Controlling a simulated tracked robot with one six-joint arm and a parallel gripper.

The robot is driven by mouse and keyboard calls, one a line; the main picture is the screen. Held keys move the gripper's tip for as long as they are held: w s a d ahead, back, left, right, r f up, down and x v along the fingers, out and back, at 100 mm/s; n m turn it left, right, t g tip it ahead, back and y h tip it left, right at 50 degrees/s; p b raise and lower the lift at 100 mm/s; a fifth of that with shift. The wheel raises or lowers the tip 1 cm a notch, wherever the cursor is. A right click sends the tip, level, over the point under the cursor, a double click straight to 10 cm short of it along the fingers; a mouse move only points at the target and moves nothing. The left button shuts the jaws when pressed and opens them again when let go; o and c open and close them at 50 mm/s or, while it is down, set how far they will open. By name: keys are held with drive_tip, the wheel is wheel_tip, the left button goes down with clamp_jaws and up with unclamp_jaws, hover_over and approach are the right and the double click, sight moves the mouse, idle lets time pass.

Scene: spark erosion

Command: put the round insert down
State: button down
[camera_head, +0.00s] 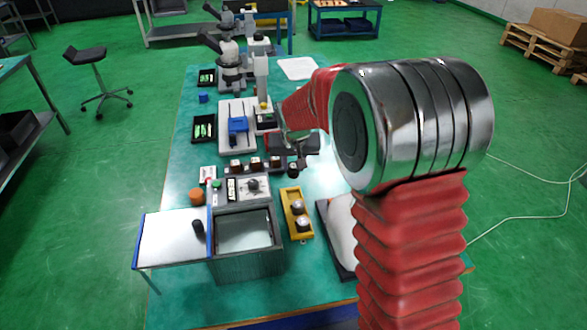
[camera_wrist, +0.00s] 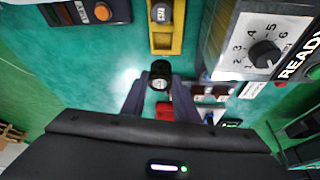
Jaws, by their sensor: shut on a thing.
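The round insert (camera_wrist: 160,72) is a small dark cylinder with a pale-marked face. In the wrist view it sits between the two fingertips of my gripper (camera_wrist: 160,86), which is shut on it. In the head view my gripper (camera_head: 291,155) is above the green bench, just beyond a yellow holder (camera_head: 289,195), with the dark insert (camera_head: 293,171) at its tip. The yellow holder also shows in the wrist view (camera_wrist: 166,43), apart from the insert. Two silver-topped round pieces (camera_head: 302,224) stand in the holder. The insert's underside is hidden.
A control box with a dial (camera_head: 253,186) stands left of the holder, with a grey tank (camera_head: 246,262) in front. Several dark blocks with reddish tops (camera_head: 255,163) line up behind the box. A black tray (camera_head: 328,225) lies right, partly behind my arm.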

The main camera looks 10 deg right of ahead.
idle(0.4)
drive_tip(key=s+d+f+n, duration=0.1)
drive_tip(key=s+f, duration=0.1)
drive_tip(key=s, duration=0.5)
drive_tip(key=shift+s+d+f+n+y, duration=0.2)
drive_tip(key=shift+s+n+y, duration=0.1)
drive_tip(key=shift+n, duration=0.1)
drive_tip(key=shift+s, duration=0.1)
